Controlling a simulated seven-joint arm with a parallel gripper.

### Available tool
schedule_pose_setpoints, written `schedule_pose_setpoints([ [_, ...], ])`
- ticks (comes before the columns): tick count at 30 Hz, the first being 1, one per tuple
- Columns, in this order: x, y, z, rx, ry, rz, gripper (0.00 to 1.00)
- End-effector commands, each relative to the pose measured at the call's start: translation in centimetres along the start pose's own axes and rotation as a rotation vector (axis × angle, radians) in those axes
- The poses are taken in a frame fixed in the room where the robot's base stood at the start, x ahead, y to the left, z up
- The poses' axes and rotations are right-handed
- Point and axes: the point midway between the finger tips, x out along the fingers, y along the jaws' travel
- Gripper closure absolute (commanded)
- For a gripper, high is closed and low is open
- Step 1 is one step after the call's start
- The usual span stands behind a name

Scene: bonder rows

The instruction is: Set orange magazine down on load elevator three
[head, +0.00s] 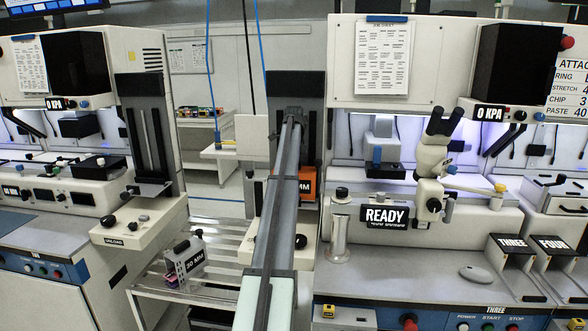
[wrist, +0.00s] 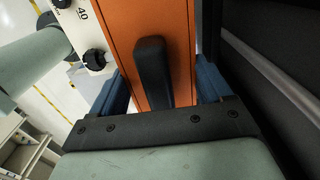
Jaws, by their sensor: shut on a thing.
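The orange magazine (head: 307,184) shows in the head view just right of my arm, with part of a white "MM" label visible. In the wrist view the orange magazine (wrist: 122,30) fills the middle, its black handle toward the camera. The blue jaws of my gripper (wrist: 163,88) are shut on it, one on each side. In the head view my arm hides the gripper. The elevator behind my arm has a dark upright column (head: 281,88) and a cream base with a black knob (head: 302,258). The magazine is at this elevator; whether it touches the platform is hidden.
A grey magazine marked "30 MM" (head: 187,262) stands on a slatted rack (head: 215,285) left of my arm. The unload elevator (head: 140,220) is further left. The machine with the READY sign (head: 385,215) and microscope (head: 435,155) stands close on the right.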

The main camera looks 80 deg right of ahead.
Motion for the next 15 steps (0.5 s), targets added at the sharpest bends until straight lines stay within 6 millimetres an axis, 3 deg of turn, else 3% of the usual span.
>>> schedule_pose_setpoints([
  [15,1.2,0.0,0.0,0.0,0.0,-0.001,0.82],
])
